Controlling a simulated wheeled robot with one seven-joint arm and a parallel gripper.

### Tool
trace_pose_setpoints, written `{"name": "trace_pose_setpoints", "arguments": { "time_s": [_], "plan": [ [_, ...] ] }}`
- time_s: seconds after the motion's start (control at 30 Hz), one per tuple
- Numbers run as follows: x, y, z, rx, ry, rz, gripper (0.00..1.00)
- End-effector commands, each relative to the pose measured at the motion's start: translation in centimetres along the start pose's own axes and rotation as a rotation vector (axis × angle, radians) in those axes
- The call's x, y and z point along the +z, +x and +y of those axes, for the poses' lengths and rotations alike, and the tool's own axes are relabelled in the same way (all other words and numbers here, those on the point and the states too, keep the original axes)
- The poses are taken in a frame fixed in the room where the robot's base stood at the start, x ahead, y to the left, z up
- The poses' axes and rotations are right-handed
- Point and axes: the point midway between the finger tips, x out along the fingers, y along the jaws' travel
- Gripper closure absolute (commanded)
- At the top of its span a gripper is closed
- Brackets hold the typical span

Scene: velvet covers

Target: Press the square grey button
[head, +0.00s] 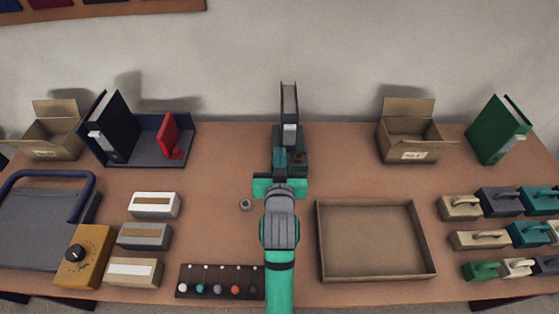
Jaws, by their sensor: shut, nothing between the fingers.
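My gripper (280,180) is teal and grey, at the end of my arm over the middle of the table. It is shut and empty, in front of a dark teal device (301,170) with a tall dark upright part. A small grey piece (246,204) sits on the table just left of my gripper, apart from it; its shape is too small to tell. A dark brown strip (190,272) at the front edge carries several small coloured knobs, one of them grey (217,289). I cannot tell which of these is the square grey button. My arm hides part of the table.
An empty shallow brown tray (376,274) lies right of my arm. An orange box with a black dial (82,256) and three blocks, one grey (144,236), stand left. Handled blocks (482,240) fill the right. Cardboard boxes (408,137) and binders (499,130) stand behind.

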Motion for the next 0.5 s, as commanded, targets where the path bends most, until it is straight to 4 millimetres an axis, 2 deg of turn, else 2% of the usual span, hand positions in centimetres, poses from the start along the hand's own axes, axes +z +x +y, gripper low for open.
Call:
{"name": "trace_pose_setpoints", "arguments": {
  "time_s": [0.3, 0.5],
  "plan": [
    [0.0, 6.0, -0.2, -0.004, -0.002, 0.0, 1.0],
    [2.8, 6.6, -0.3, -0.004, -0.001, -0.004, 1.0]
  ]
}}
